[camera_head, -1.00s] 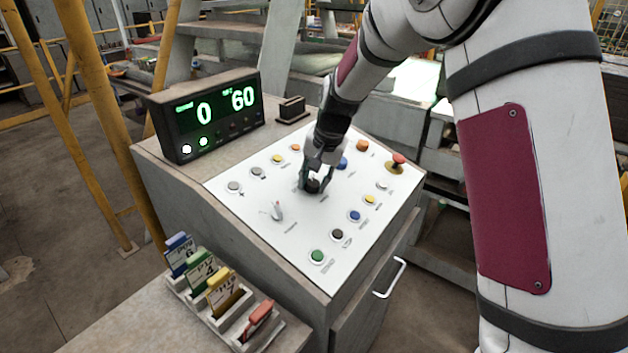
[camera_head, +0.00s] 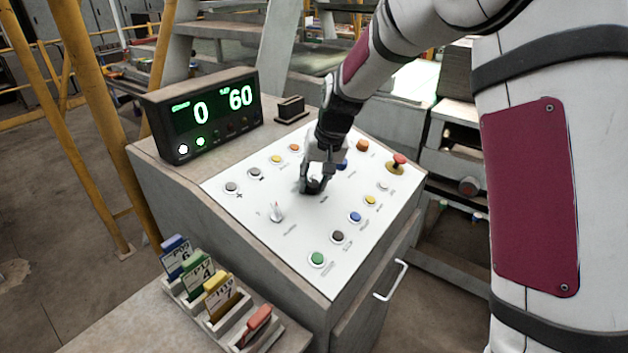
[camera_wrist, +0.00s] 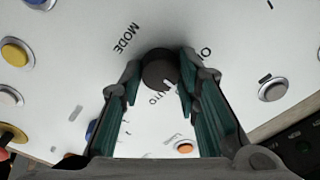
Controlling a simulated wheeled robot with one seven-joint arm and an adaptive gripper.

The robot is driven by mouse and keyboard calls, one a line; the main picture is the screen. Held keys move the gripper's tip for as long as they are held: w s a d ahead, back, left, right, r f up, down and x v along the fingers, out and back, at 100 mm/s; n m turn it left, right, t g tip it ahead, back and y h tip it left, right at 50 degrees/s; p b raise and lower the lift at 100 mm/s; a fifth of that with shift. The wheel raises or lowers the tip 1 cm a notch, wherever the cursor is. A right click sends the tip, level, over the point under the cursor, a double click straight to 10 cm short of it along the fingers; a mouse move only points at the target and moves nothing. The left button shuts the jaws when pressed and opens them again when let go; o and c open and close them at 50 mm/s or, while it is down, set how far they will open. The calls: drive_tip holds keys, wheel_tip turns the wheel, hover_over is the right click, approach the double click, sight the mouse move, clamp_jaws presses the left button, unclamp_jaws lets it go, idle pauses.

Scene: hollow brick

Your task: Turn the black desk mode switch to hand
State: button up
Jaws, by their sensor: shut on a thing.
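The black mode switch (camera_wrist: 158,68) is a round black knob on the white desk panel, with a short white mark on its rim. In the wrist view the mark points down and slightly right, near the AUTO lettering. The MODE lettering is at the knob's upper left, and another word at its right is partly hidden by a finger. My gripper (camera_wrist: 161,75) is shut on the knob, with one finger on each side. In the head view my gripper (camera_head: 313,186) is down at the panel and largely hides the knob.
The white panel (camera_head: 320,235) carries several push buttons, a white-grey selector (camera_head: 277,212) and a red mushroom button (camera_head: 398,161). A display box (camera_head: 205,118) shows 0 and 60. A card rack (camera_head: 215,305) stands in front at the left.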

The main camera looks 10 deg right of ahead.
drive_tip(key=o, duration=1.2)
drive_tip(key=shift+c, duration=0.2)
drive_tip(key=shift+r, duration=0.1)
drive_tip(key=v, duration=1.2)
